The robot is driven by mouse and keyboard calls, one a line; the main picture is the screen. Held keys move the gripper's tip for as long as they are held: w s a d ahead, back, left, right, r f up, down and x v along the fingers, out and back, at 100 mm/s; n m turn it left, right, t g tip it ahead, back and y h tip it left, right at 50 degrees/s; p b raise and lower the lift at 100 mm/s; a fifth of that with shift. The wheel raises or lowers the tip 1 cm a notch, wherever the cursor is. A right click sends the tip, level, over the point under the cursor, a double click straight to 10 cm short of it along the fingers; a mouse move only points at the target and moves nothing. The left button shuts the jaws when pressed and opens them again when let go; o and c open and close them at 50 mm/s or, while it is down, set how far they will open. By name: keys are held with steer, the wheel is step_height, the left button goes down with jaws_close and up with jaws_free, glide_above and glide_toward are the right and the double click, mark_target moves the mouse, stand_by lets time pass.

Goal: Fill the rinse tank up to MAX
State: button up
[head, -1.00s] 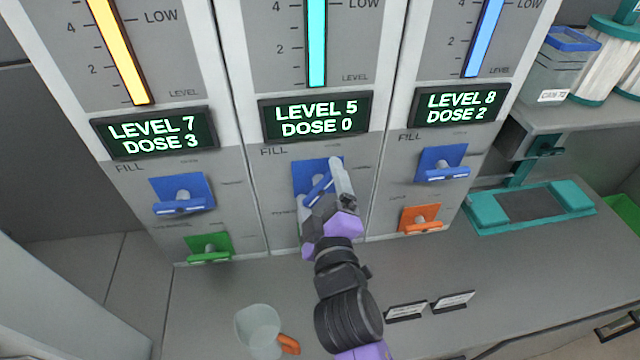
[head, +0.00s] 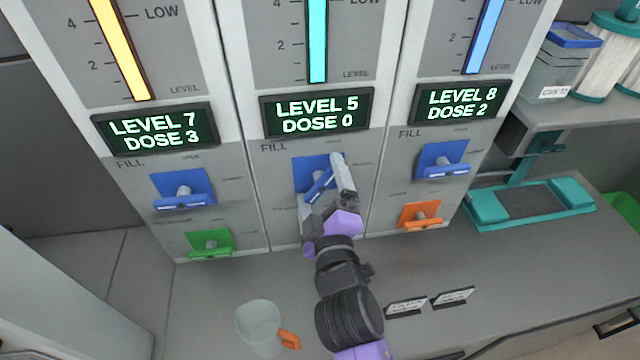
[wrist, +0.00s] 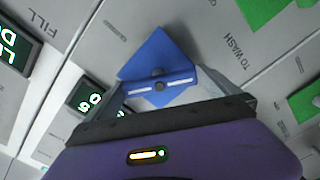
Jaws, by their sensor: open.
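The middle panel's display (head: 317,113) reads LEVEL 5, DOSE 0, below a cyan level bar (head: 317,40). Under its FILL label is a blue valve plate with a blue handle (head: 321,183), which sits tilted diagonally. My gripper (head: 324,182) is at this handle, its fingers open on either side. In the wrist view the blue handle (wrist: 160,84) lies between the two open fingers; I cannot tell whether they touch it. The arm hides the lower part of the middle panel. No label naming the rinse tank or MAX mark is readable.
The left panel (head: 155,128) reads LEVEL 7, DOSE 3; the right panel (head: 459,104) reads LEVEL 8, DOSE 2. Each has a blue handle; a green handle (head: 210,243) and an orange one (head: 421,215) sit lower. A clear jug (head: 258,328) stands on the counter, left of my arm.

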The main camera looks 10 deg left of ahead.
mark_target(320, 190)
steer(key=b+v, duration=0.1)
steer(key=v, duration=0.5)
steer(key=shift+s+f, duration=0.1)
steer(key=shift+s, duration=0.05)
steer(key=shift+s+d, duration=0.15)
steer(key=shift+s, duration=0.4)
stand_by(5.9)
steer(key=b, duration=0.5)
steer(key=shift+w+d+f, duration=0.1)
steer(key=shift+d+f, duration=0.05)
steer(key=shift+f, duration=0.05)
steer(key=shift+r+p+x, duration=0.1)
steer(key=shift+p+x, duration=0.25)
steer(key=shift+x, duration=1.55)
steer(key=shift+r+p+x, duration=0.15)
steer(key=shift+p+x, duration=0.15)
steer(key=shift+x, duration=1.65)
